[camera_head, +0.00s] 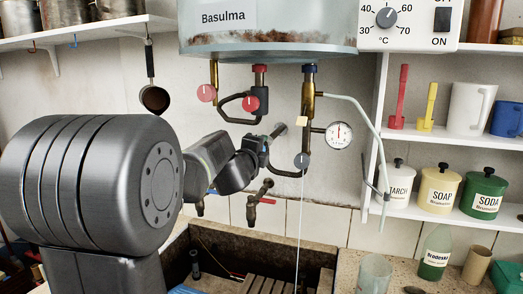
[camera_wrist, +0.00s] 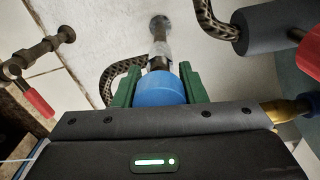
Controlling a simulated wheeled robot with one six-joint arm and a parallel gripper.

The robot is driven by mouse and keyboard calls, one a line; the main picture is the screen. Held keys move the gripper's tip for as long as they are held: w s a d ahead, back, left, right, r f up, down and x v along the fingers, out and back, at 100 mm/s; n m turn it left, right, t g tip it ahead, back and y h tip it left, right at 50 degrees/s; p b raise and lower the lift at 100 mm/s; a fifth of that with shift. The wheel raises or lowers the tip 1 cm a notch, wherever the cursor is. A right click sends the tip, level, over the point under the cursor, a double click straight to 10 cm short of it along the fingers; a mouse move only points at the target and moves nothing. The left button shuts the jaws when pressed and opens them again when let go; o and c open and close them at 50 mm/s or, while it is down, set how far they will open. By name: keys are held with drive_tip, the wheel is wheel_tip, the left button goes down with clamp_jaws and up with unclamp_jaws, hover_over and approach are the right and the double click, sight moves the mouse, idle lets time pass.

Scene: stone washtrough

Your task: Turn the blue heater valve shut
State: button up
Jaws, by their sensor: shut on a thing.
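The blue heater valve (camera_wrist: 160,90) shows in the wrist view as a round blue knob on a metal stem coming from the wall. My gripper (camera_wrist: 157,80) has its two green fingers on either side of the knob, shut on it. In the head view my gripper's end (camera_head: 262,148) is among the pipes under the heater (camera_head: 268,50), left of the brass pipe. The blue knob itself is hidden there, so its turn angle cannot be told.
A red-handled tap (camera_wrist: 38,102) is close by. The stone trough (camera_head: 320,250) lies below.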

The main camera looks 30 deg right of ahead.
idle(0.4)
drive_tip(key=o, duration=1)
drive_tip(key=v, duration=1.3)
drive_tip(key=shift+s+a+r, duration=0.1)
drive_tip(key=shift+s+a, duration=0.05)
drive_tip(key=shift+a, duration=0.15)
drive_tip(key=x, duration=1.3)
drive_tip(key=shift+w+d, duration=0.2)
drive_tip(key=shift+d, duration=0.1)
drive_tip(key=shift+s+a, duration=0.1)
drive_tip(key=shift+a, duration=0.05)
